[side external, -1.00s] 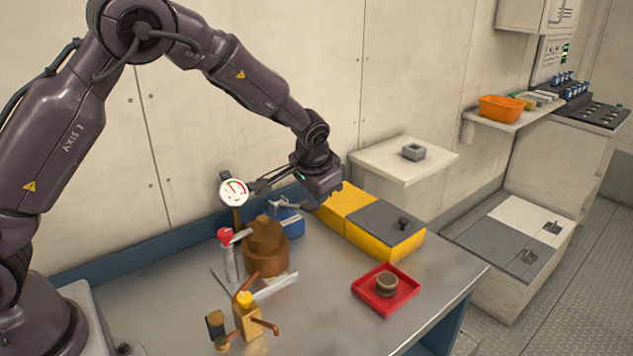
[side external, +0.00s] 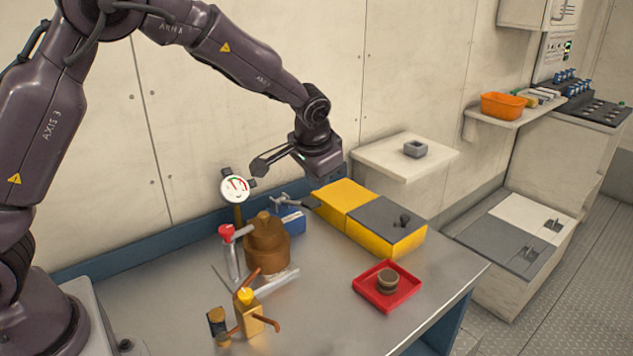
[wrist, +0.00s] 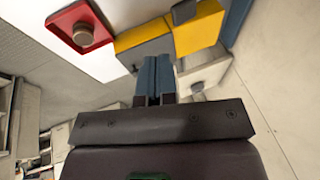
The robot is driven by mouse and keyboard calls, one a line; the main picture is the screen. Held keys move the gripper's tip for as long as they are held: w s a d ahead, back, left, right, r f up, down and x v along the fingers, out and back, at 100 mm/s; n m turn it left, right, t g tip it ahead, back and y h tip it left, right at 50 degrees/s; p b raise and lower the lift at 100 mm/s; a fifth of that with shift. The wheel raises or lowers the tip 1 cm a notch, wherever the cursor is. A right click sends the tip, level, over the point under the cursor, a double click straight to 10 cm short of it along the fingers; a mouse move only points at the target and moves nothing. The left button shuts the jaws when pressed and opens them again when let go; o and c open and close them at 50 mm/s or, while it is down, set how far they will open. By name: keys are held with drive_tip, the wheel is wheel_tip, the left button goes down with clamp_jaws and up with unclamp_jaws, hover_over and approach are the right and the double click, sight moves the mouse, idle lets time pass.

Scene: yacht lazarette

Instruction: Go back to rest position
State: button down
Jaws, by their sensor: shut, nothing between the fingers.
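My gripper (side external: 320,160) hangs in the air above the back of the workbench (side external: 325,280), close to the wall and above the yellow box (side external: 345,197). Its fingertips are hard to make out in the side view. In the wrist view, the two blue-grey fingers (wrist: 154,72) are together with nothing between them. The yellow box with its grey lid section (wrist: 146,52) lies beyond the fingertips there, apart from them.
A red tray (side external: 366,299) holding a round brown piece (side external: 388,279) sits front right. A brown stepped fitting (side external: 266,245), a dial gauge (side external: 235,188), a red-topped lever (side external: 226,231) and a small yellow bottle (side external: 247,316) crowd the bench's left. A pale shelf (side external: 385,159) stands behind.

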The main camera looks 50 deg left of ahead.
drive_tip(key=s+d+r+h, duration=0.1)
drive_tip(key=s+r, duration=0.3)
drive_tip(key=s, duration=0.5)
drive_tip(key=s+d+r+t+h, duration=0.1)
drive_tip(key=s+r, duration=0.4)
drive_tip(key=s, duration=0.5)
drive_tip(key=s+d+r+t, duration=0.1)
drive_tip(key=s+r, duration=0.3)
drive_tip(key=s, duration=0.5)
drive_tip(key=shift+s+r+n+h, duration=0.25)
drive_tip(key=shift+r+n+h, duration=0.05)
drive_tip(key=shift+r+h, duration=0.1)
